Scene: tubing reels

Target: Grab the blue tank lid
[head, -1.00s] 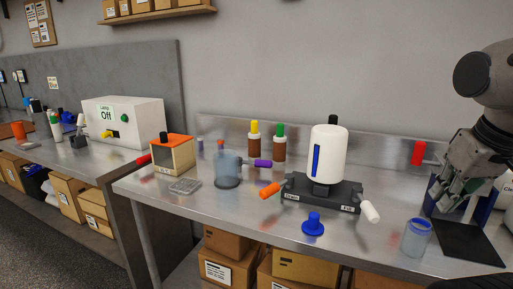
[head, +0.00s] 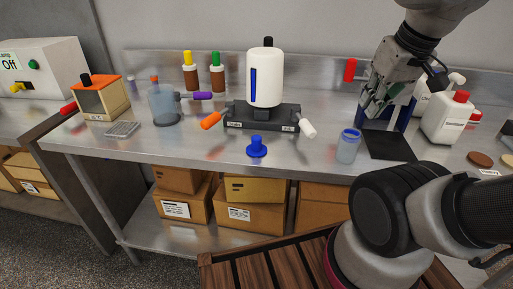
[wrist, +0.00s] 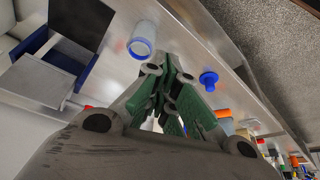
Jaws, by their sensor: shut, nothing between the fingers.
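The blue tank lid (head: 257,149) is a small round blue piece with a knob, lying on the metal bench near its front edge, in front of the white tank (head: 265,78) on its dark base. In the wrist view the lid (wrist: 208,78) shows to the right of the fingertips, apart from them. My gripper (head: 372,108) is shut and empty, above the bench to the right of the lid. Its green fingers (wrist: 172,68) also show in the wrist view. Nothing hides the lid in the head view.
A clear jar with a blue rim (head: 348,147) stands between the lid and the black mat (head: 388,146). The base has an orange handle (head: 211,120) and a white handle (head: 307,127). A clear vessel (head: 163,106) stands left. White bottles (head: 444,120) stand right.

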